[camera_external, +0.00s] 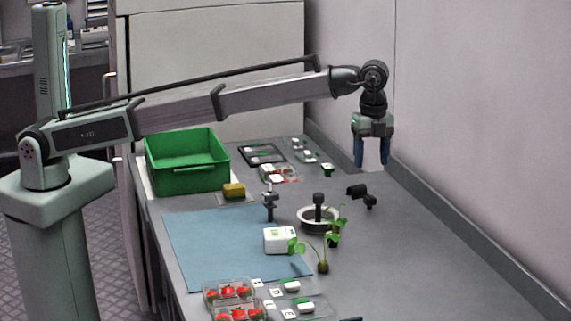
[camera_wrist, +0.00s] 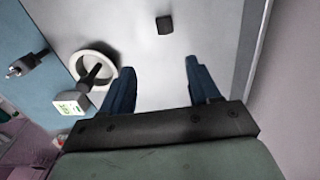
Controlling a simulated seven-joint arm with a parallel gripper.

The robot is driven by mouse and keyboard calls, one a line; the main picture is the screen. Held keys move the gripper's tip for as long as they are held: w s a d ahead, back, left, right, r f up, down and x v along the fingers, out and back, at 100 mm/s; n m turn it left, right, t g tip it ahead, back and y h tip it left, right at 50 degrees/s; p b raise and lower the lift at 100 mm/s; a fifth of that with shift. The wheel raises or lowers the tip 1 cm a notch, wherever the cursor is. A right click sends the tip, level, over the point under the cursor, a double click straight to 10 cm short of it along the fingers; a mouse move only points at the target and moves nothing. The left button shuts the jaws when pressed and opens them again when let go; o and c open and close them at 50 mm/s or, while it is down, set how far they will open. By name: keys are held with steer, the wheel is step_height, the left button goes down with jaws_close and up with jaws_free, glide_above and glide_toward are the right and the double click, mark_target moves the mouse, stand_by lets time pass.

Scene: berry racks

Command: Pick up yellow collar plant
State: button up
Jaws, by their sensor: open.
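Small green seedlings stand on the grey bench in the external view. One seedling (camera_external: 323,266) has a dark olive-brown base and leaves spread to the left, beside a white box. Another seedling (camera_external: 334,240) stands just behind it, near the white ring-shaped dish. No yellow collar can be made out clearly on either. My gripper (camera_external: 372,164) hangs over the right rear part of the bench with its blue fingers pointing down, apart from the plants. In the wrist view my gripper (camera_wrist: 159,66) is open and empty, and no plant is recognisable there.
A green crate (camera_external: 187,184), a yellow sponge (camera_external: 234,190), a blue mat (camera_external: 205,245), the white box (camera_external: 279,240), the white dish (camera_external: 304,220) and strawberry punnets (camera_external: 229,292) occupy the bench. A black object (camera_external: 361,194) lies near my gripper. The bench's right side is clear beside the wall.

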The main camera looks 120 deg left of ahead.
steer(key=m, duration=0.1)
glide_toward(335, 223)
steer(key=w+a+r, duration=0.2)
steer(key=d+n, duration=0.2)
steer(key=n, duration=0.2)
steer(key=f+n, duration=0.3)
steer(key=n, duration=0.4)
steer(key=s+f+n, duration=0.1)
steer(key=f+n, duration=0.2)
steer(key=n, duration=0.4)
steer(key=f+n, duration=0.2)
steer(key=n, duration=0.5)
steer(key=shift+s+f+n, duration=0.35)
steer(key=shift+f+n, duration=0.05)
steer(key=shift+s+f, duration=0.2)
steer(key=shift+f, duration=2.35)
steer(key=c, duration=1.1)
